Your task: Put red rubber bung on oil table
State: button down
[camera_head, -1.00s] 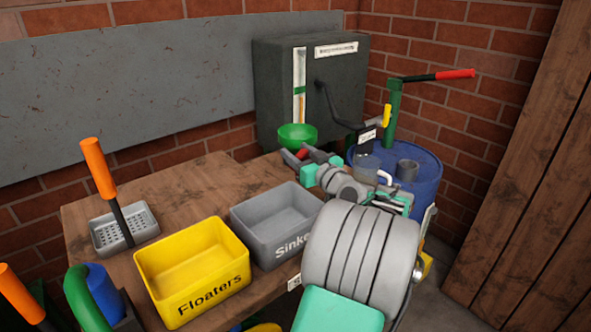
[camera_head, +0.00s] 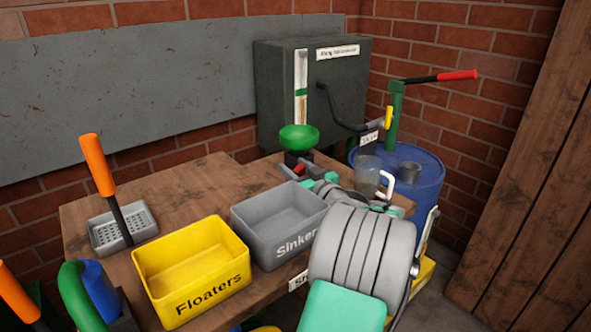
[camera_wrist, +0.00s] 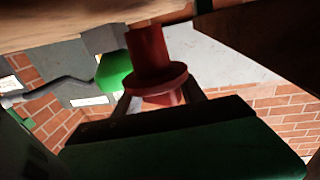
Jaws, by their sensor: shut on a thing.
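The red rubber bung (camera_wrist: 150,78) is a stepped red cylinder with a wide flange. It sits between the two fingers of my gripper (camera_wrist: 158,97) in the wrist view, and the gripper is shut on it. In the head view my gripper (camera_head: 294,167) is over the back right of the wooden table (camera_head: 190,178), behind the grey bin, with a bit of red at its fingertips. A gap between the bung and the tabletop cannot be judged. My arm hides the table's right part.
A yellow Floaters bin (camera_head: 190,272) and a grey Sinkers bin (camera_head: 275,225) stand at the front. A green bowl-like piece (camera_head: 299,137) is just behind my gripper. A clear jug (camera_head: 367,178) and a blue drum (camera_head: 425,180) are at right. The table's back left is clear.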

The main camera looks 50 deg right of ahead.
aim_at(301, 172)
jog(key=shift+f, duration=0.4)
jog(key=shift+f, duration=0.2)
jog(key=c, duration=1.1)
grip_release()
jog(key=o, duration=0.4)
jog(key=shift+s+a+f+b, duration=0.1)
jog(key=shift+f+b, duration=0.2)
jog(key=shift+o, duration=0.2)
jog(key=shift+r, duration=0.1)
jog(key=shift+r+p, duration=0.35)
jog(key=shift+p, duration=0.25)
jog(key=shift+r+p, duration=0.5)
jog(key=shift+p, duration=0.25)
jog(key=v, duration=0.6)
jog(key=shift+s+b, duration=0.35)
jog(key=shift+s, duration=0.05)
jog(key=shift+s+a, duration=0.1)
jog(key=shift+s, duration=0.15)
